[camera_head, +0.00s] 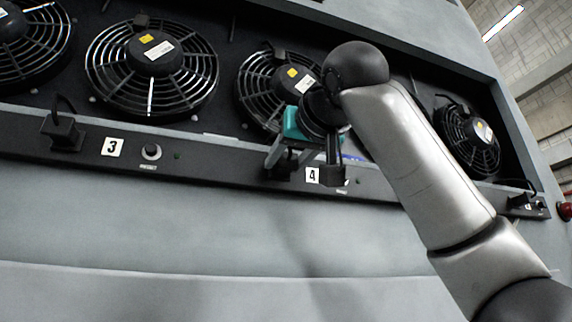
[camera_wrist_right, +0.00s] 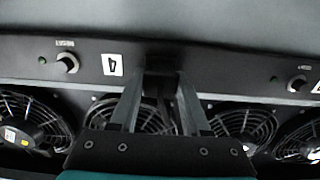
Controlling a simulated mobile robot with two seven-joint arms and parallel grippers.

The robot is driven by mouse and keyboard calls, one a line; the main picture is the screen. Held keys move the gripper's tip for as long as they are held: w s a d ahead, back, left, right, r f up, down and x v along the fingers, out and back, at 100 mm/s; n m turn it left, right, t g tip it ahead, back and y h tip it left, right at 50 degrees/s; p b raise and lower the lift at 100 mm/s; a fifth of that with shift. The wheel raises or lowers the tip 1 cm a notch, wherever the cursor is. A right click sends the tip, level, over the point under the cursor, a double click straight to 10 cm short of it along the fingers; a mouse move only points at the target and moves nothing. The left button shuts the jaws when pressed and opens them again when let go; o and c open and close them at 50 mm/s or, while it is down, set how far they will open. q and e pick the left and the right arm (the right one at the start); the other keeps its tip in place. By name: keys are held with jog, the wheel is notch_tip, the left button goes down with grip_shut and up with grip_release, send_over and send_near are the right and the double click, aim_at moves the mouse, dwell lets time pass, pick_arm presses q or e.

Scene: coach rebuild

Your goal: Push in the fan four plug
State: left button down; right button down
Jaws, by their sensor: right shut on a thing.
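The fan four plug (camera_head: 283,170) is a dark block at the panel strip, just left of the label 4 (camera_head: 312,175). My right gripper (camera_head: 278,156) reaches it from above, with its grey fingers shut on the plug. In the right wrist view, which is upside down, the two fingers (camera_wrist_right: 160,92) close on the dark plug (camera_wrist_right: 160,62) beside the label 4 (camera_wrist_right: 112,65). The fingers and my arm partly hide the plug, and I cannot tell how deep it sits in its socket. My left gripper is not in view.
Fan four (camera_head: 268,85) sits behind my right gripper, partly hidden. Fan three (camera_head: 152,68) is left of it, with its dark plug (camera_head: 64,132) and a knob (camera_head: 151,151). Another fan (camera_head: 468,138) stands at the right. The grey panel below the strip is clear.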

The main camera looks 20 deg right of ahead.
jog(key=shift+d+r, duration=0.1)
jog(key=c, duration=0.5)
grip_release()
jog(key=shift+w, duration=0.15)
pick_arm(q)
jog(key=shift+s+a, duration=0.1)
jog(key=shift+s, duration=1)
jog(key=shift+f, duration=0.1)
pick_arm(e)
jog(key=shift+s, duration=0.2)
jog(key=shift+s+b, duration=0.3)
jog(key=shift+s, duration=0.1)
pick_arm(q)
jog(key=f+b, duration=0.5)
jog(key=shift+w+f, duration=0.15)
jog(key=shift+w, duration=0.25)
pick_arm(e)
jog(key=s, duration=1.4)
jog(key=shift+s+d, duration=0.1)
jog(key=shift+d, duration=0.1)
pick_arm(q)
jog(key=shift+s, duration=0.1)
